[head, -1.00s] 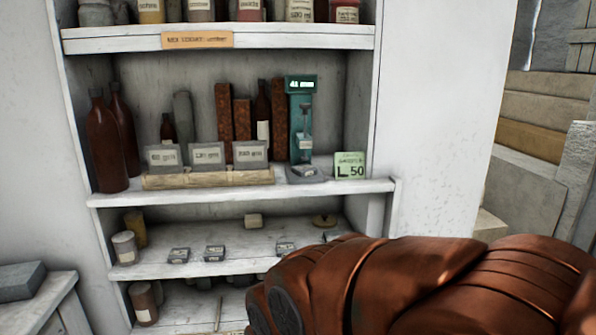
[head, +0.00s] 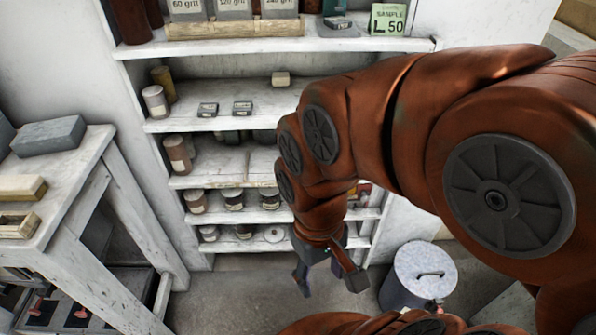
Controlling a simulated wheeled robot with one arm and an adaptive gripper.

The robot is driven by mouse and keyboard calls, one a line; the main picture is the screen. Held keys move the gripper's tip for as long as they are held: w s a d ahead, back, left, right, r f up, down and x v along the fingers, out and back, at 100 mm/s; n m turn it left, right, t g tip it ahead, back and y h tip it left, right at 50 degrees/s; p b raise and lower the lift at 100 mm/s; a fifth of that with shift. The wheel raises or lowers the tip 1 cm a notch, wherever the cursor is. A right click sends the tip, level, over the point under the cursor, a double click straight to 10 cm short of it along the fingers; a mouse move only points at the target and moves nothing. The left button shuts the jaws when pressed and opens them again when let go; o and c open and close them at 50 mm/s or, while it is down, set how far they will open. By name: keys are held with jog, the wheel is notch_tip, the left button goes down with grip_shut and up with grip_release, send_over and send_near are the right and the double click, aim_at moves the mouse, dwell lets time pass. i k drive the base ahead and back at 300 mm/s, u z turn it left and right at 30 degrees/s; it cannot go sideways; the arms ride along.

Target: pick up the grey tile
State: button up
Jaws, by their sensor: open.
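Several small grey tile-like pieces show in the head view; I cannot tell for sure which one is the grey tile. One grey tile (head: 339,24) lies on the upper shelf, at the foot of a teal device and left of the green sample card. Two dark-edged grey pieces (head: 207,110) lie apart on the shelf below. My arm hides the right part of that lower shelf. My gripper (head: 329,279) hangs low in front of the bottom shelves, pointing down. Its fingers are spread and nothing shows between them.
The green sample card (head: 388,20) stands at the upper shelf's right end. Grey grit plates (head: 235,8) stand in a wooden rack. Jars (head: 179,154) fill the lower shelves. A workbench (head: 88,150) stands left, a lidded metal bin (head: 423,270) right. Floor between them is clear.

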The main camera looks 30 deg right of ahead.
aim_at(334, 24)
jog(key=z, duration=0.65)
jog(key=k, duration=0.45)
jog(key=z, duration=0.9)
jog(key=i, duration=0.7)
jog(key=u, duration=1.85)
jog(key=i, duration=0.4)
jog(key=u, duration=0.05)
